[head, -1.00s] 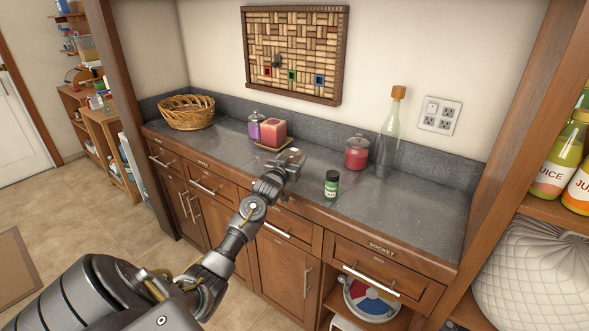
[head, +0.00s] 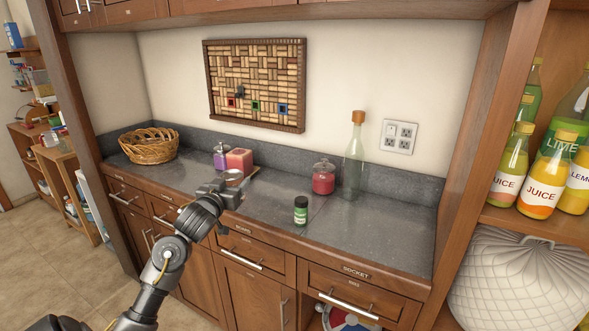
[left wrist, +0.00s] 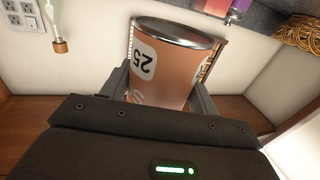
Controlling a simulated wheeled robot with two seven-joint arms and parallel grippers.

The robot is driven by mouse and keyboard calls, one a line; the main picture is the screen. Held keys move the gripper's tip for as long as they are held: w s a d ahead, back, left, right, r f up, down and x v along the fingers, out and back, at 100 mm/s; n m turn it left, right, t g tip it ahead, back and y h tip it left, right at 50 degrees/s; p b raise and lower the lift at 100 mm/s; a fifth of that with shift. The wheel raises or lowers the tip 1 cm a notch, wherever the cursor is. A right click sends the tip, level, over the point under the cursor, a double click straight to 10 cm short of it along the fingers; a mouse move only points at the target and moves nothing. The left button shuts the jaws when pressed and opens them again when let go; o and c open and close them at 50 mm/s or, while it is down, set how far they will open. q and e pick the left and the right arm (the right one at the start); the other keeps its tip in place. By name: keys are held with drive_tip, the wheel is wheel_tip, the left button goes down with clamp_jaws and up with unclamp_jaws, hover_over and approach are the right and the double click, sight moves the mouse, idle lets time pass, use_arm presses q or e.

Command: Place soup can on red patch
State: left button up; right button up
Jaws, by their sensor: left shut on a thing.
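The soup can (left wrist: 178,62), orange-brown with a silver rim and a white "25" label, is between the fingers of my left gripper (left wrist: 160,88) in the left wrist view. The gripper is shut on it. In the head view my left gripper (head: 226,187) is by the counter's front part, in front of the pink candle; only the can's pale round end (head: 234,175) shows. A small red square (head: 231,103) is on the corkboard (head: 256,80) on the wall, beside green and blue squares. My right gripper is not in view.
On the grey counter (head: 370,226) are a wicker basket (head: 150,146), a purple jar (head: 220,158), the pink candle (head: 240,160), a red jar (head: 323,178), a green-labelled jar (head: 300,211) and a tall bottle (head: 353,160). The right front counter is clear. Juice bottles (head: 540,185) stand at right.

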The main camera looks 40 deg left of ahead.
use_arm(q)
drive_tip(key=shift+d+r, duration=0.1)
drive_tip(key=shift+r, duration=0.1)
drive_tip(key=d+f+m+t+h, duration=0.1)
drive_tip(key=d+m+h, duration=0.55)
drive_tip(key=d, duration=1.15)
drive_tip(key=s+d+f+m+g+h, duration=0.1)
drive_tip(key=s+d+f+m+h, duration=0.1)
drive_tip(key=s+d+f+h, duration=0.45)
drive_tip(key=s+d+f+m+g+h, duration=0.15)
drive_tip(key=s+d+f, duration=0.25)
drive_tip(key=d, duration=0.6)
drive_tip(key=shift+w+r+n+t+y, duration=0.5)
drive_tip(key=shift+n+y, duration=0.45)
drive_tip(key=shift+y, duration=0.4)
drive_tip(key=shift+w+r+n+t+y, duration=0.45)
drive_tip(key=shift+n+y, duration=0.55)
drive_tip(key=shift+y, duration=0.35)
drive_tip(key=shift+w+r+n+t+y, duration=0.5)
drive_tip(key=shift+n+y, duration=0.45)
drive_tip(key=shift+y, duration=0.4)
